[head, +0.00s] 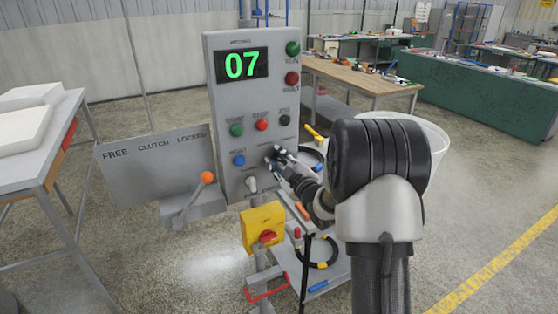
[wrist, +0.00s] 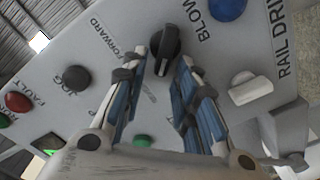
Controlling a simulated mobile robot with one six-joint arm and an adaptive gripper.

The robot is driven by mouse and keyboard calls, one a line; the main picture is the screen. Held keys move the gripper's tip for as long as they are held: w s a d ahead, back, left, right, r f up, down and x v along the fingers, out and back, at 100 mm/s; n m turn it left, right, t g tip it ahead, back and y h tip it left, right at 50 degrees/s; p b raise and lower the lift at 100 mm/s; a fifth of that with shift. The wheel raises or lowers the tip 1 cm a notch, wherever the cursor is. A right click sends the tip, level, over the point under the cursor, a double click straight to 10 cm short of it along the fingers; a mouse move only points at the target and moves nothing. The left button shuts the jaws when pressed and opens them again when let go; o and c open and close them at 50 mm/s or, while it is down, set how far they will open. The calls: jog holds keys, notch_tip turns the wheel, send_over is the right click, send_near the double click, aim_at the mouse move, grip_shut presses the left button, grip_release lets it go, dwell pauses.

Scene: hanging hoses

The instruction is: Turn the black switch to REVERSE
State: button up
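The black switch (wrist: 165,42) is a dark knob with a raised grip on the grey control panel (head: 223,105). In the wrist view a FORWARD label is printed to its left; I cannot read a REVERSE label. My gripper (wrist: 164,62) is open, with its blue-padded fingers spread on either side of the switch's lower end. I cannot tell whether either finger touches it. In the head view my gripper (head: 277,157) is at the panel's lower right and hides the switch.
The panel has a green "07" display (head: 241,65), several coloured buttons and a blue button (head: 239,160). The wrist view shows a white knob (wrist: 250,87) by RAIL DRIVE lettering. An orange-tipped clutch lever (head: 206,178) and yellow switch box (head: 263,228) stand nearby.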

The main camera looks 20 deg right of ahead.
jog(key=shift+s, duration=0.1)
jog(key=s, duration=1.2)
jog(key=shift+d, duration=0.2)
jog(key=shift+w, duration=0.1)
